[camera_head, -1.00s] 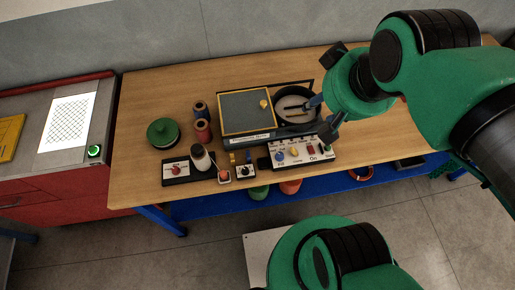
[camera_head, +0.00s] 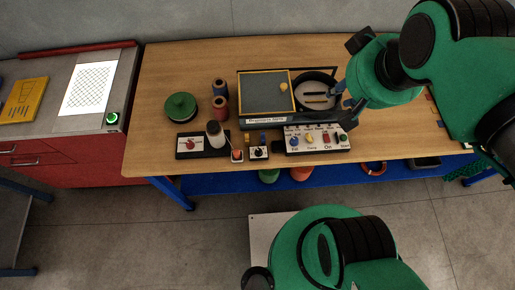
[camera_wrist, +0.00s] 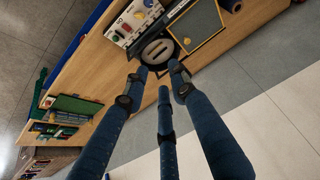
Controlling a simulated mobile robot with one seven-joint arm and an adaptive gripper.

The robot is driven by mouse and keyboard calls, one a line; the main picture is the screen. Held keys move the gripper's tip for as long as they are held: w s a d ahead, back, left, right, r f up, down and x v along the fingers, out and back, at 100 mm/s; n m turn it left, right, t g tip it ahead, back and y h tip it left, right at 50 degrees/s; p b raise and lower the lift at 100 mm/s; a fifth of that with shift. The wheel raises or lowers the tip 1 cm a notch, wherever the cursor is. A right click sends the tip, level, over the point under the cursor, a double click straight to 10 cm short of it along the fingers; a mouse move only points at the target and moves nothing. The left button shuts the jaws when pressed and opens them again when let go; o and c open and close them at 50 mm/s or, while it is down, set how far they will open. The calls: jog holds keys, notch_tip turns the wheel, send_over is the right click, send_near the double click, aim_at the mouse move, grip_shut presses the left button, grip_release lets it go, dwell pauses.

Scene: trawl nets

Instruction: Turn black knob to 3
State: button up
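The black knob (camera_head: 259,152) sits on a small white plate at the front of the wooden table in the head view. The marks around it are too small to read. My gripper (camera_head: 344,101) is to the right of it and higher, by the dark round bowl. Nothing touches the knob. In the wrist view my gripper (camera_wrist: 158,79) has its three dark blue fingers spread, with nothing between them. The black knob cannot be made out in the wrist view.
A white panel (camera_head: 318,145) with coloured knobs and an On switch is right of the black knob. A white-topped bottle (camera_head: 215,135) and a red button (camera_head: 237,156) stand close on its left.

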jog(key=w+a+f+n+g, duration=0.3)
jog(key=w+a+f+n, duration=0.2)
jog(key=a+f+n, duration=0.15)
jog(key=n+g+h+b, duration=0.2)
jog(key=n+h, duration=0.1)
jog(key=n, duration=0.4)
send_over(258, 150)
jog(key=w, duration=0.1)
notch_tip(258, 150, down, 11)
jog(key=s+a+f+n+h, duration=0.1)
jog(key=a+f+n, duration=0.3)
jog(key=a+f, duration=0.2)
notch_tip(258, 150, down, 2)
jog(key=shift+f+h, duration=0.15)
jog(key=shift+h, duration=0.15)
jog(key=shift+f, duration=0.1)
jog(key=b+x, duration=0.1)
jog(key=x, duration=0.5)
jog(key=b+x, duration=0.2)
jog(key=x, duration=0.5)
jog(key=shift+s+d+f, duration=0.1)
jog(key=shift+s+f, duration=0.15)
grip_shut()
